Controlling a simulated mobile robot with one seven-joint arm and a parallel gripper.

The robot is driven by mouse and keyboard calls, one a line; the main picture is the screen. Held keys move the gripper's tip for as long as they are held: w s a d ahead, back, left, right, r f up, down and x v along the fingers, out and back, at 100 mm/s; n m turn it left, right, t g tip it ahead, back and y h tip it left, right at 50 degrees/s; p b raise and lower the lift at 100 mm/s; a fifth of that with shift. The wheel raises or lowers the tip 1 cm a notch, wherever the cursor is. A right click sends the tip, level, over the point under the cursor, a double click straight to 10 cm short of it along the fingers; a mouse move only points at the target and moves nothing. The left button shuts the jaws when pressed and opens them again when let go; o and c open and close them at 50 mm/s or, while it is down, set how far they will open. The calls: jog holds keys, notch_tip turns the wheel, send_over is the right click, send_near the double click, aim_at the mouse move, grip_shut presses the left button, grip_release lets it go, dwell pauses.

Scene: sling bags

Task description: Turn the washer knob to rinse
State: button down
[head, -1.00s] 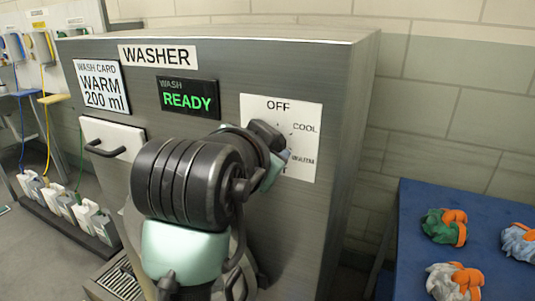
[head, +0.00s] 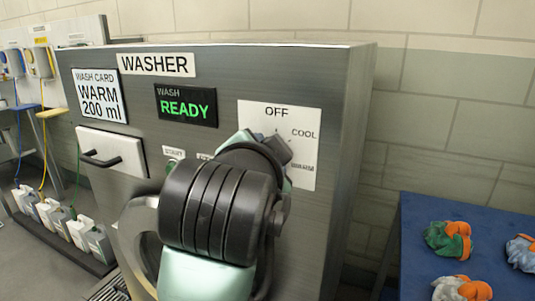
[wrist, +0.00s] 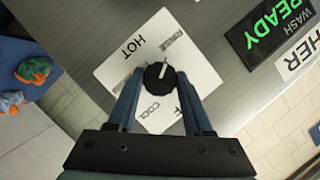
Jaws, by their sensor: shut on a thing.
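The washer (head: 325,75) stands ahead with a white dial plate (head: 307,112) on its front, where OFF, COOL and WARM show in the head view. In the wrist view the plate (wrist: 110,72) also shows HOT and a small blurred label. The round black knob (wrist: 155,80) sits at its middle. Its white pointer mark points up and slightly right in the picture, roughly toward the blurred label. My gripper (wrist: 159,77) is shut on the knob, one blue finger on each side. In the head view my wrist hides the knob.
The display (head: 186,106) reads WASH READY, and the wash card (head: 97,96) reads WARM 200 ml. A drawer (head: 112,151) and a partly hidden START label (head: 174,154) are left of my arm. A blue table (head: 415,225) with several orange-and-coloured bundles stands right.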

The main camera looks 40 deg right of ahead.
jog(key=shift+c, duration=1.5)
grip_release()
jog(key=v, duration=1.3)
jog(key=shift+p, duration=0.4)
